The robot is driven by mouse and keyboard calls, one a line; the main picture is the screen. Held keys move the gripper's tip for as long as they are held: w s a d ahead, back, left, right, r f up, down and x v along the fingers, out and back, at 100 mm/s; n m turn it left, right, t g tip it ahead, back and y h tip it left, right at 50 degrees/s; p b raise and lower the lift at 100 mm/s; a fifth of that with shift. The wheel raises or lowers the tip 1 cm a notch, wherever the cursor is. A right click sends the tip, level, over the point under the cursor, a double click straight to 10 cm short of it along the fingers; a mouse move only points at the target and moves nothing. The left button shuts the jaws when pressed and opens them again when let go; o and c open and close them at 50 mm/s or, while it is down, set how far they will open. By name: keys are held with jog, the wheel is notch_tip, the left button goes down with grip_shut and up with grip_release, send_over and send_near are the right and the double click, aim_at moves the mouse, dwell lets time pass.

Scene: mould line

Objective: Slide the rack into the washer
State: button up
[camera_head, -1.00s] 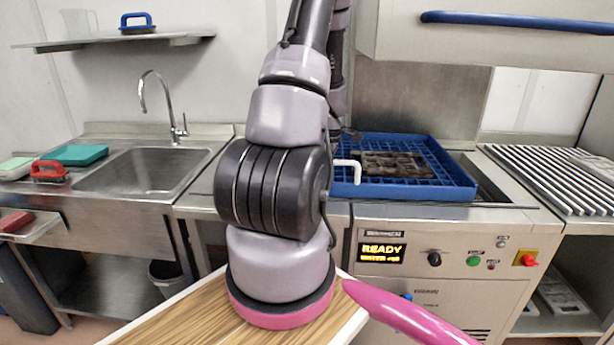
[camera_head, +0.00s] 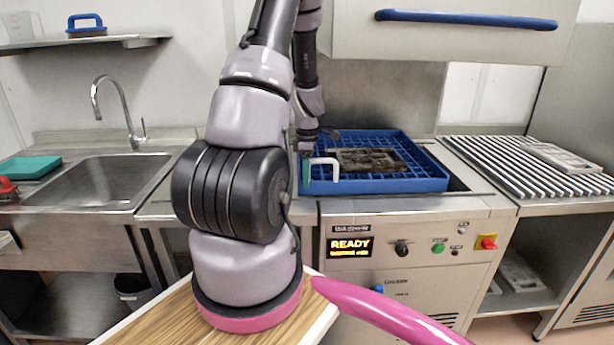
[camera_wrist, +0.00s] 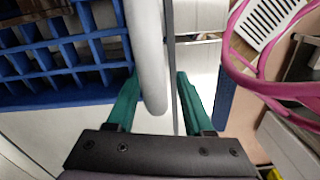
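The blue rack (camera_head: 416,182) sits in the washer's bay under the raised hood, with dark mould plates (camera_head: 368,160) lying in it. Its blue grid also shows at left in the wrist view (camera_wrist: 62,97). A white bent handle (camera_head: 323,161) stands at the rack's front left. In the wrist view, my gripper (camera_wrist: 158,98) has its two green fingers apart on either side of a white bar (camera_wrist: 150,55). The bar is close to the left finger, and a gap shows toward the right one. In the head view, my arm partly hides my gripper.
The washer front (camera_head: 420,250) reads READY. Its hood (camera_head: 450,40) with a blue handle is raised above the rack. A slatted rest (camera_head: 530,165) is at the right, a sink (camera_head: 100,182) at the left. A pink hose-like part (camera_head: 385,312) crosses in front.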

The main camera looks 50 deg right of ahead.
notch_tip(320, 180, up, 11)
jog(key=shift+f, duration=0.1)
dwell(0.5)
jog(key=w+a+g+h, duration=0.2)
jog(key=w+g, duration=0.2)
jog(key=x, duration=1)
jog(key=shift+s+d, duration=0.25)
grip_shut()
jog(key=shift+r, duration=0.2)
dwell(1.2)
